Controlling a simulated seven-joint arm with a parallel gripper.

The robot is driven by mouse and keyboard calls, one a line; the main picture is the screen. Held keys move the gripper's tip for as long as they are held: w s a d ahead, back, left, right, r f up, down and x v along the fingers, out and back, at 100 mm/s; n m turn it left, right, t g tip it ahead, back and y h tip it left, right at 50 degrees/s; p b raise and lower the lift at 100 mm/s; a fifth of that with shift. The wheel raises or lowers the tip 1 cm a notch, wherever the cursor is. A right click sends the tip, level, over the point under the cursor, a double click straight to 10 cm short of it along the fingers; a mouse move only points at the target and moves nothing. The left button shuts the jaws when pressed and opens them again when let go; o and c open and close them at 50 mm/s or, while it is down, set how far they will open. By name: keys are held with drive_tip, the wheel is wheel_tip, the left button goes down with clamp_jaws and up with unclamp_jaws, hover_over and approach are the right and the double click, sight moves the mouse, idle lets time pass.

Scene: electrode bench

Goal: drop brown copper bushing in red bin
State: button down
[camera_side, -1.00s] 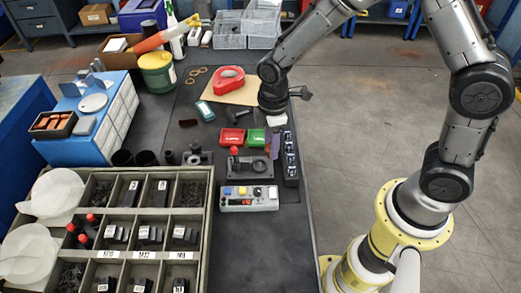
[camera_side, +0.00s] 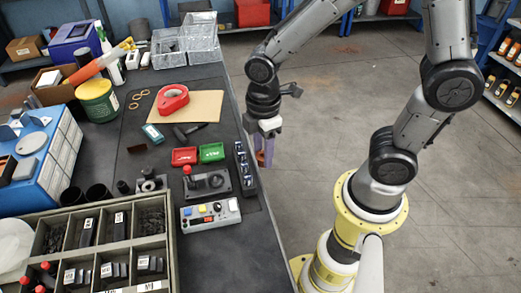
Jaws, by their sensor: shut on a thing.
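The red bin (camera_side: 185,156) is a small open tray on the dark bench, left of a matching green bin (camera_side: 211,153). My gripper (camera_side: 263,158) hangs to the right of both bins, appearing at the bench's right edge with its fingers pointing down. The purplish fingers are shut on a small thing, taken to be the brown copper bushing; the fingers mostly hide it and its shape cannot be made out. The gripper is apart from the red bin, with the green bin between them in the picture.
A black rack (camera_side: 244,170) stands at the right edge, near my gripper. A joystick box (camera_side: 207,183) and control box (camera_side: 211,215) stand in front of the bins. A hammer (camera_side: 188,131) and red tape dispenser (camera_side: 173,99) lie behind. A compartment tray (camera_side: 170,250) fills the front left.

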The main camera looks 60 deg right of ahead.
drive_tip(key=shift+r, duration=0.1)
drive_tip(key=w+a+r, duration=0.2)
drive_tip(key=w, duration=1.6)
drive_tip(key=w+d+f, duration=0.1)
drive_tip(key=w+f, duration=0.2)
drive_tip(key=w, duration=0.4)
drive_tip(key=shift+w+d+f, duration=0.35)
drive_tip(key=shift+f, duration=1.4)
drive_tip(key=shift+w+d+f, duration=0.3)
drive_tip(key=shift+f, duration=1.45)
drive_tip(key=shift+w+d+f, duration=0.35)
drive_tip(key=shift+f, duration=1.4)
drive_tip(key=shift+f, duration=0.95)
